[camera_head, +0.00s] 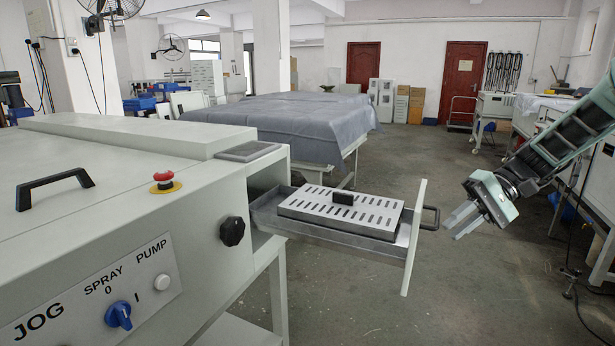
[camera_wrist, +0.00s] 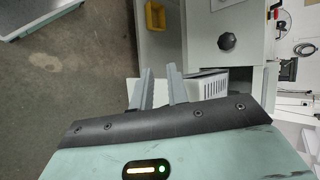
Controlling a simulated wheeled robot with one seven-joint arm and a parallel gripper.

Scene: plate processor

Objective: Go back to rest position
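My gripper (camera_head: 459,222) is at the right in the head view, its two fingers apart with nothing between them. The gap between the fingers also shows in the wrist view (camera_wrist: 160,75). The gripper is to the right of the open drawer (camera_head: 411,240), apart from its dark handle (camera_head: 431,218). A slotted metal box (camera_head: 295,208) with a black knob (camera_head: 343,198) on top sits in the drawer.
The plate processor (camera_head: 110,200) fills the left, with a red emergency button (camera_head: 163,178), a black knob (camera_head: 232,231) and a blue switch (camera_head: 119,315). A cloth-covered table (camera_head: 285,112) stands behind. Grey floor (camera_head: 450,290) is open in front of the drawer. Benches stand at the right.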

